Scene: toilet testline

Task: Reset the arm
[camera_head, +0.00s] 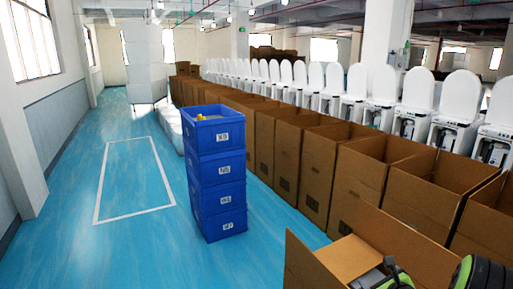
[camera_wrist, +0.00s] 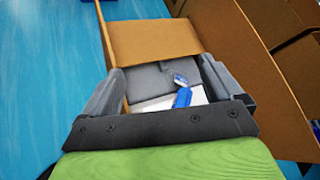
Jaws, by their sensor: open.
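My gripper (camera_wrist: 163,70) is open in the wrist view, its two grey fingers spread apart with nothing held between them. Past the fingers is an open cardboard box (camera_wrist: 155,40). Inside it are grey padding, a white surface and a small blue item (camera_wrist: 182,96). I cannot tell how far the fingertips are from these contents. In the head view, part of my green and black arm shows at the bottom right, over the open flaps of the nearest cardboard box (camera_head: 310,262). The box's inside is mostly hidden there.
A stack of blue crates (camera_head: 220,188) stands left of the boxes, with something yellow in the top one. A long row of open cardboard boxes (camera_head: 365,185) runs beside a row of white toilets (camera_head: 415,100). The blue floor (camera_head: 130,235) at the left is clear.

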